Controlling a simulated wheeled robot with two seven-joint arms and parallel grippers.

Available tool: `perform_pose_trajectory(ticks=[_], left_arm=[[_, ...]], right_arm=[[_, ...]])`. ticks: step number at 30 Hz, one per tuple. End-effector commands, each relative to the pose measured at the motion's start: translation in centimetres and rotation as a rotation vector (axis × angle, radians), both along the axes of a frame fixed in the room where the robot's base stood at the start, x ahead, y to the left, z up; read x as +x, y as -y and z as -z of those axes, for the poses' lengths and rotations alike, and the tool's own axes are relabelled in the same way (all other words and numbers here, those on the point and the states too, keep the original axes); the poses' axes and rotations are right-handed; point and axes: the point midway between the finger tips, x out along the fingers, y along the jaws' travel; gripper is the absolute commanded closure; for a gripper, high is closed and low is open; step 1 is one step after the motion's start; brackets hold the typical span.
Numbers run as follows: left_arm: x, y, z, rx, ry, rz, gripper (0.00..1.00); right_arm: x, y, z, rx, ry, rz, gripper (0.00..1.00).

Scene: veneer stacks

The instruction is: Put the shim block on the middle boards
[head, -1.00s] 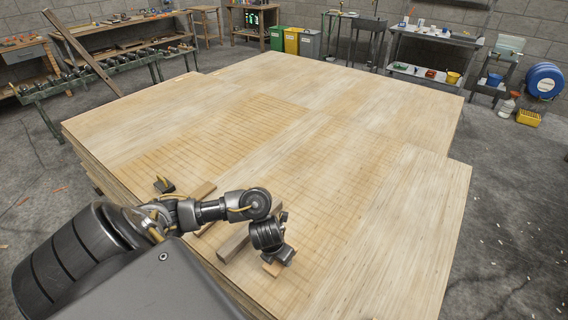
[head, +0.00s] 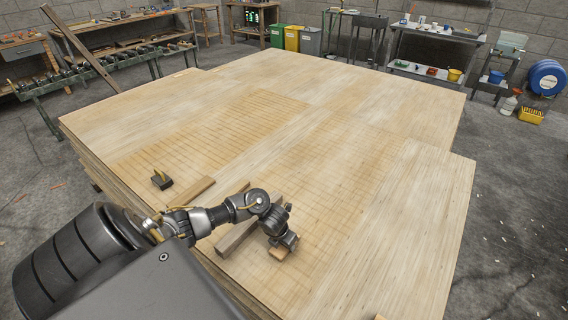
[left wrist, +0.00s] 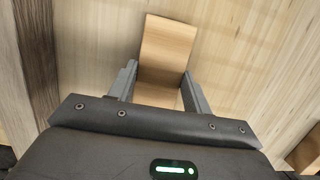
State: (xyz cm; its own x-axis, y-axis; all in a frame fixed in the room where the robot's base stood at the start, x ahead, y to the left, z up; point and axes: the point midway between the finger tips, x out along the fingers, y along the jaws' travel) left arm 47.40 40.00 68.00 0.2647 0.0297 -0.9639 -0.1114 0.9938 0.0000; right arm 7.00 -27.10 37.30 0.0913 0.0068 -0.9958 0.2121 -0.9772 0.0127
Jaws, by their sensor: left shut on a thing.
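A small light-brown wooden block, which looks like the shim block (head: 278,254), is in my left gripper (head: 287,243) low over the near part of the broad veneer boards (head: 330,165). In the left wrist view the block (left wrist: 168,45) sits between the two fingers of the gripper (left wrist: 160,88), which are shut on its sides. Its far end sticks out beyond the fingertips. I cannot tell whether its underside touches the boards. The boards lie in wide panels side by side, some with a faint grid. My right gripper is not in view.
A grey-brown wooden bar (head: 236,238) lies just left of the gripper and shows as a dark beam (left wrist: 36,60) in the wrist view. A flat wood strip (head: 192,192) and a black tool (head: 162,180) lie further left. The boards' far and right areas are clear.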

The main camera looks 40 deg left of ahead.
Motion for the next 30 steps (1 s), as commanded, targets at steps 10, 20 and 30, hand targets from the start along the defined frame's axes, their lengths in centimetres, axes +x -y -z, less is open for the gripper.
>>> perform_pose_trajectory(ticks=[10, 20, 30], left_arm=[[0.0, 0.0, 0.4, 0.000, 0.001, 0.001, 0.78], [0.0, 0.0, 0.6, 0.000, 0.001, 0.001, 0.29], [-0.1, 0.0, -0.7, 0.002, 0.002, 0.003, 0.29]], right_arm=[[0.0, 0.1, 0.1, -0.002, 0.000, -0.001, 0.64], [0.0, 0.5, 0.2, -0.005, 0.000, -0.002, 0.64], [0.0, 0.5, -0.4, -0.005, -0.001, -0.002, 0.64]])
